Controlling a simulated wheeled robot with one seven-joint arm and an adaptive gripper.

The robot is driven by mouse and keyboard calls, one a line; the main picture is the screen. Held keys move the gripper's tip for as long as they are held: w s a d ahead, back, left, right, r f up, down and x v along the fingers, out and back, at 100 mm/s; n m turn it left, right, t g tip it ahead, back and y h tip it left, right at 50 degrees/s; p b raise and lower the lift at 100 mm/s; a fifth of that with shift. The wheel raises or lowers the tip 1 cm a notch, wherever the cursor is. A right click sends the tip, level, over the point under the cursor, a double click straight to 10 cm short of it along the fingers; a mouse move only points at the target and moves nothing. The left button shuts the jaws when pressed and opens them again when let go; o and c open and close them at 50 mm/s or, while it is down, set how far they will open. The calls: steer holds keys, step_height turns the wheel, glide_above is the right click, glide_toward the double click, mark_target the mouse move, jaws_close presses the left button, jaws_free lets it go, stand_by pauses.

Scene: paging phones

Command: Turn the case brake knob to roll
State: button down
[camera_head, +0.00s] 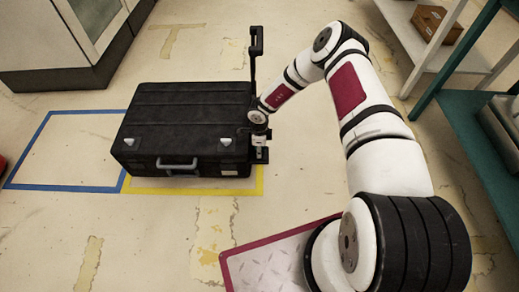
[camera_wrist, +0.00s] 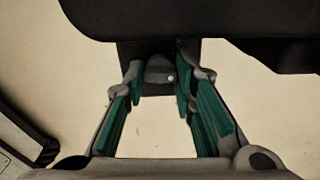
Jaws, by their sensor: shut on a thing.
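The black case (camera_head: 185,120) lies flat on the floor, its latches and grey handle on the near side. My gripper (camera_head: 260,150) is low at the case's right end, pointing down. In the wrist view a small dark grey rounded knob (camera_wrist: 159,72) with a pale dot sits on a dark block. The green-padded fingers of my gripper (camera_wrist: 159,82) are shut on it, one at each side. The head view hides the knob behind my gripper. No roll or brake markings can be read.
A black upright pull handle (camera_head: 255,45) rises at the case's right end, close to my arm. Yellow floor tape (camera_head: 195,189) runs under the case, and a blue taped outline (camera_head: 45,187) lies left. Teal and white shelving (camera_head: 455,115) stands right, a cabinet (camera_head: 60,40) back left.

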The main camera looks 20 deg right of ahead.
steer(key=n, duration=0.4)
steer(key=shift+n, duration=0.3)
steer(key=n, duration=0.4)
steer(key=shift+n, duration=0.4)
steer(key=c, duration=1.3)
jaws_free()
